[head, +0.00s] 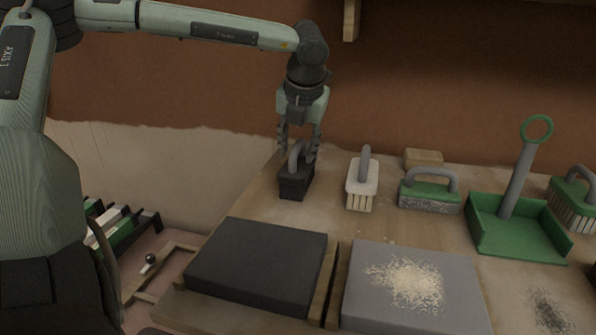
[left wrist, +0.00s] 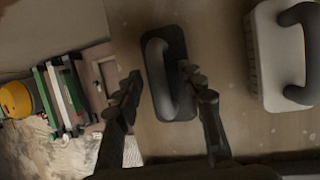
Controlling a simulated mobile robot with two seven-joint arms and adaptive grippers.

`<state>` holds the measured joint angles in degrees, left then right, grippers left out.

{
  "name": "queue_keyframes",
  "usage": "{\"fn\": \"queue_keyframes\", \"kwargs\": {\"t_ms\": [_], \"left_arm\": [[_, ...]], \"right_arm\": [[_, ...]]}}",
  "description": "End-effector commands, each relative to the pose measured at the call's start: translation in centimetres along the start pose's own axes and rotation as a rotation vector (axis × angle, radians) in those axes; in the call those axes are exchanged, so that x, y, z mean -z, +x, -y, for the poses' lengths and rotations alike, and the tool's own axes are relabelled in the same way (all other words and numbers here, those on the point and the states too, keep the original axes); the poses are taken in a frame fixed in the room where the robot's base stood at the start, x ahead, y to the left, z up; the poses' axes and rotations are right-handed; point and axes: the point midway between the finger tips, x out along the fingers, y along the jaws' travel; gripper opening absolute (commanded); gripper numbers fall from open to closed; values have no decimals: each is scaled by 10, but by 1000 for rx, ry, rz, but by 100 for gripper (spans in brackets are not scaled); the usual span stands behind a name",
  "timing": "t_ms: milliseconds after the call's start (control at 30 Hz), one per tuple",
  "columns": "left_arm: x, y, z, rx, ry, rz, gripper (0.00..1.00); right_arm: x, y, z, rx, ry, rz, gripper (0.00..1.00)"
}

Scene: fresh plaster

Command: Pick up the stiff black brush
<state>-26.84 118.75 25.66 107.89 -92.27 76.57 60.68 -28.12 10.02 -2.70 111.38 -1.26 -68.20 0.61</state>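The stiff black brush (head: 295,186) stands on the wooden bench at the back left, with its grey loop handle up. My left gripper (head: 299,152) points down right over it, fingers apart on either side of the handle. In the left wrist view the black brush (left wrist: 177,48) and its grey handle lie between the two open fingers (left wrist: 161,82). The right finger is close to the handle; I cannot tell whether it touches. The brush rests on the bench. My right gripper is not in view.
A white brush (head: 361,180), a green brush (head: 430,193) and a green dustpan (head: 515,236) stand to the right. A wooden block (head: 423,158) is behind. A dark pad (head: 258,262) and a grey pad (head: 415,312) with pale crumbs lie in front.

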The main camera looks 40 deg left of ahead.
Motion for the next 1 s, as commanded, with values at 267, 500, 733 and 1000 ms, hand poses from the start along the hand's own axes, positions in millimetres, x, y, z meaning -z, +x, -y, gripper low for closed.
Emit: {"fn": "queue_keyframes", "kwargs": {"t_ms": [267, 500, 733, 1000], "left_arm": [[0, 0, 0, 0, 0, 0, 7], [0, 0, 0, 0, 0, 0, 0], [0, -1, 0, 0, 0, 1, 0], [-4, -7, -1, 0, -1, 4, 0]], "right_arm": [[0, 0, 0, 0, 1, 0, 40], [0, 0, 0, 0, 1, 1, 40], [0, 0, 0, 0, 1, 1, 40], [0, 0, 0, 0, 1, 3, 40]]}}
